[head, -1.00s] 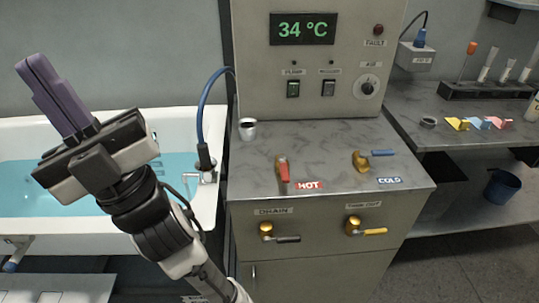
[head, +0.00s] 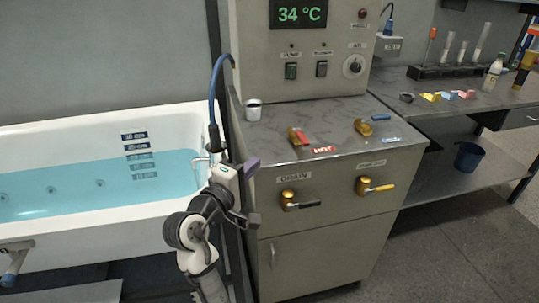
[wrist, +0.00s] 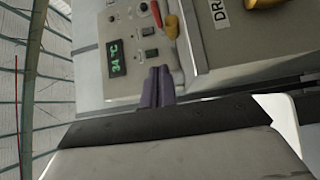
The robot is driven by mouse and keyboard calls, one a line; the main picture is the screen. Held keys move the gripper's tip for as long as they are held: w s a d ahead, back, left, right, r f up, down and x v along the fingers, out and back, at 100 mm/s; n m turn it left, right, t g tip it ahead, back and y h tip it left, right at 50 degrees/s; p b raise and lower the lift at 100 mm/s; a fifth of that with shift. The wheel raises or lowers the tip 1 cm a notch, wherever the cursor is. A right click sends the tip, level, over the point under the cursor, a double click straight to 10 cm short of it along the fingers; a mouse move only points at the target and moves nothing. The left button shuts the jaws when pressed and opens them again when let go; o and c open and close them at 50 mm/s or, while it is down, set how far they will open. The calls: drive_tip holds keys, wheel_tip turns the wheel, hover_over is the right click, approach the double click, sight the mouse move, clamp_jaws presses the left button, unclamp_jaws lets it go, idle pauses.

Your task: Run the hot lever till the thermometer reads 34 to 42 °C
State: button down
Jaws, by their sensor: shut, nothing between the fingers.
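The thermometer display (head: 298,12) reads 34 °C in green; it also shows, turned sideways, in the wrist view (wrist: 116,58). The hot lever (head: 302,138) has a red handle on a brass body and stands on the grey counter behind the HOT label (head: 324,149). It also shows at the top of the wrist view (wrist: 157,14). My gripper (head: 252,163) is shut and empty, its purple fingers near the counter's front left corner. They also show in the wrist view (wrist: 157,88). In the head picture they are left of and below the hot lever, apart from it.
The cold lever (head: 381,117) has a blue handle and stands right of the hot one. The drain lever (head: 300,204) and a yellow-handled lever (head: 376,188) stick out of the cabinet front. A white cup (head: 254,110) stands on the counter's left. The water-filled bathtub (head: 100,122) is at left.

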drive_tip(key=p, duration=0.2)
approach(298, 137)
drive_tip(key=w, duration=0.2)
drive_tip(key=w+a, duration=0.1)
drive_tip(key=shift+w+a+r, duration=0.15)
drive_tip(key=shift+w+a, duration=0.05)
drive_tip(key=shift+w, duration=0.2)
drive_tip(key=d, duration=0.1)
drive_tip(key=w+d, duration=0.1)
drive_tip(key=d, duration=0.1)
drive_tip(key=shift+w+d+p, duration=0.1)
drive_tip(key=shift+w+p, duration=0.05)
drive_tip(key=shift+p, duration=0.2)
drive_tip(key=shift+w+d, duration=0.15)
drive_tip(key=shift+d, duration=0.2)
